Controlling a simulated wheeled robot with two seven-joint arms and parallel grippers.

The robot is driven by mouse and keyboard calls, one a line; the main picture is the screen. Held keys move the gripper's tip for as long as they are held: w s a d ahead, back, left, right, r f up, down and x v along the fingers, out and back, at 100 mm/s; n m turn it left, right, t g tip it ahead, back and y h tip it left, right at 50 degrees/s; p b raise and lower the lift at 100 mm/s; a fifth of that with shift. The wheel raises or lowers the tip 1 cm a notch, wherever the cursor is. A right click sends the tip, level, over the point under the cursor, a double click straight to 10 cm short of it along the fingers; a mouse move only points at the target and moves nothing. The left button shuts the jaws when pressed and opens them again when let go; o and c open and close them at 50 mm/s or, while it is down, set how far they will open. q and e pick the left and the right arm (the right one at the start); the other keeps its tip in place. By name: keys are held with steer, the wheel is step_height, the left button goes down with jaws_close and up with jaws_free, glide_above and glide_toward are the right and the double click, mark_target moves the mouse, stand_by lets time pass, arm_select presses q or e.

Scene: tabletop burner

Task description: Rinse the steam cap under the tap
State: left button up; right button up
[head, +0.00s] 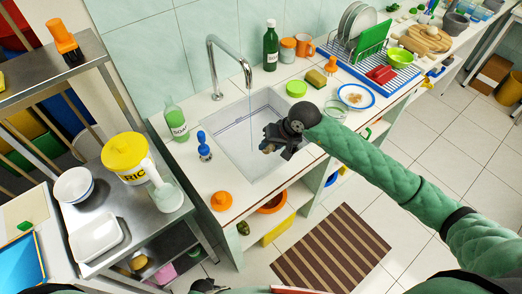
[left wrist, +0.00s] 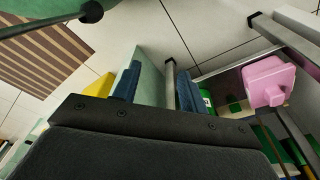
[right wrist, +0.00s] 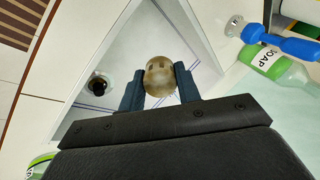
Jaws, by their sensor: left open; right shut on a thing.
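The steam cap (right wrist: 160,76), a small round brownish piece with dark spots, is between the fingers of my right gripper (right wrist: 160,88), which is shut on it. In the head view my right gripper (head: 270,147) is over the right part of the sink (head: 228,135), and the cap is mostly hidden there. The chrome tap (head: 213,65) arches over the sink, with a thin stream falling from its spout. The cap is to the right of the stream, apparently apart from it. My left gripper (left wrist: 157,90) is open and empty, low in front of the counter.
A pink object (left wrist: 268,82) sits on a lower shelf.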

arm_select(q)
step_height(320, 180, up, 7)
steer(key=w+d+b, duration=0.1)
steer(key=d+b, duration=0.1)
steer(key=b, duration=0.1)
steer(key=shift+w+d+f+g, duration=0.15)
steer(key=shift+w+d+g, duration=0.15)
steer(key=shift+w, duration=0.1)
arm_select(e)
steer(key=w+a+f, duration=0.2)
steer(key=w, duration=0.4)
steer(key=w+a+f, duration=0.2)
steer(key=w+a, duration=0.1)
steer(key=w, duration=0.3)
steer(key=shift+a+f, duration=0.25)
steer(key=shift+a, duration=0.05)
stand_by(0.6)
